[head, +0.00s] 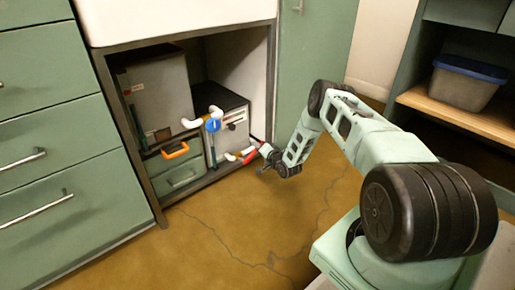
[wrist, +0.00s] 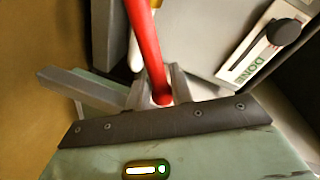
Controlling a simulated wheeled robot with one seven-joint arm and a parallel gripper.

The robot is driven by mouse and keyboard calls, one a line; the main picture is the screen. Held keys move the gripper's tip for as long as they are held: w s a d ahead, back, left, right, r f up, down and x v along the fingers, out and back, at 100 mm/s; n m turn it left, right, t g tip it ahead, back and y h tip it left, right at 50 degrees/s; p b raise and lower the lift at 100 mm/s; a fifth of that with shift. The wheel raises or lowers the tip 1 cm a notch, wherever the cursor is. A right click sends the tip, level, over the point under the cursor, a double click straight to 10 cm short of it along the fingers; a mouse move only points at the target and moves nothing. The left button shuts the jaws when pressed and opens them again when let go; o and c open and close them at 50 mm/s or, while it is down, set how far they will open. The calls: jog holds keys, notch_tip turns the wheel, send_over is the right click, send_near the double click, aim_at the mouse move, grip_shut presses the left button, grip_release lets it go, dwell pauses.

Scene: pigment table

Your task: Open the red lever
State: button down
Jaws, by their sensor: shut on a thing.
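The red lever (head: 253,152) is a thin red bar on white pipework, low at the right side of the open cabinet bay. In the wrist view the red lever (wrist: 148,50) runs from the top edge down to its rounded end between my fingers. My gripper (head: 263,156) is at the lever's outer end in the head view. In the wrist view my gripper (wrist: 158,92) has its grey fingers on either side of the lever's end and is shut on it. The lever's pivot is out of the wrist view.
A blue valve handle (head: 213,125) and an orange handle (head: 175,150) are nearby in the bay. A grey box (head: 232,122) stands behind the pipes. A panel with a black knob (wrist: 284,32) and a "DONE" label is close to my gripper. Brown floor (head: 240,225) in front is clear.

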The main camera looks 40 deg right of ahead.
jog(key=shift+d, duration=0.3)
jog(key=c, duration=1.4)
grip_release()
jog(key=shift+c, duration=0.2)
jog(key=shift+a, duration=0.1)
jog(key=s+a+r+p, duration=0.1)
jog(key=s+r+p, duration=0.1)
jog(key=s+p, duration=0.7)
jog(key=s, duration=0.8)
jog(key=shift+a+r, duration=0.15)
jog(key=shift+r, duration=0.25)
